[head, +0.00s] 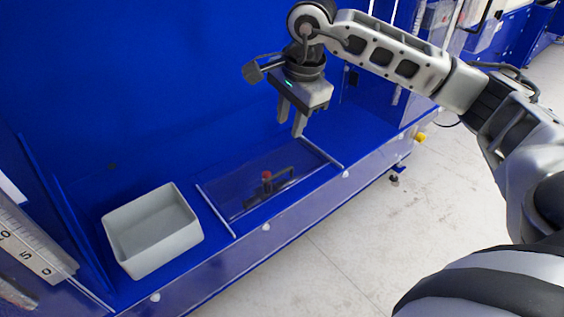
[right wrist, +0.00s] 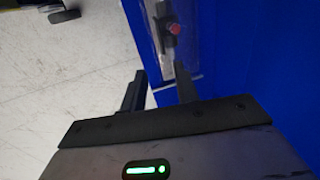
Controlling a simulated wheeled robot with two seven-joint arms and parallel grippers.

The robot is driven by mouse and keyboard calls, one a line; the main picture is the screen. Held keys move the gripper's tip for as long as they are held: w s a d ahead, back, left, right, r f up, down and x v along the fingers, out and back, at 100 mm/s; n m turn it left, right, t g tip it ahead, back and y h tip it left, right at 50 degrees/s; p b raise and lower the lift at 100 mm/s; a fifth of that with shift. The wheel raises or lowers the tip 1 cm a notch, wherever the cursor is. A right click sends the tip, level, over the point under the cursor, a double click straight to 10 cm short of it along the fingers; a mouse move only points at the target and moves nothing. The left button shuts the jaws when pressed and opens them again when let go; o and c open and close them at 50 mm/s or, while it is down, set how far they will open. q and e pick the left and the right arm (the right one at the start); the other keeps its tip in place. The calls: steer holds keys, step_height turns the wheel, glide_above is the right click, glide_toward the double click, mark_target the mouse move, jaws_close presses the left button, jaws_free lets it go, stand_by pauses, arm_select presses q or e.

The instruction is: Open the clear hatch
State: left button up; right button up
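The clear hatch (head: 235,182) is a see-through panel set in the blue bench top, with white strips along its two ends. A dark handle (head: 284,179) and a red knob (head: 267,175) show at its middle. In the right wrist view the hatch (right wrist: 185,53) and red knob (right wrist: 175,29) are at the top, beyond the fingers. My right gripper (head: 291,118) is above the hatch's far right end, pointing down. Its two fingers (right wrist: 160,88) are apart with nothing between them. My left gripper is not in view.
A light grey open bin (head: 143,262) stands on the bench left of the hatch and looks empty. Blue walls (head: 130,80) rise behind and at the left. A ruler-like scale (head: 35,246) is at the far left. Pale floor (head: 350,245) lies in front.

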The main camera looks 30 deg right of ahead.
mark_target(281, 172)
steer(key=w+f, duration=0.1)
steer(key=f, duration=0.4)
steer(key=w+f+p, duration=0.1)
steer(key=f, duration=0.4)
steer(key=w+f, duration=0.1)
steer(key=f, duration=0.4)
steer(key=shift+f+p, duration=0.2)
steer(key=shift+p, duration=0.15)
jaws_close()
steer(key=shift+w, duration=0.1)
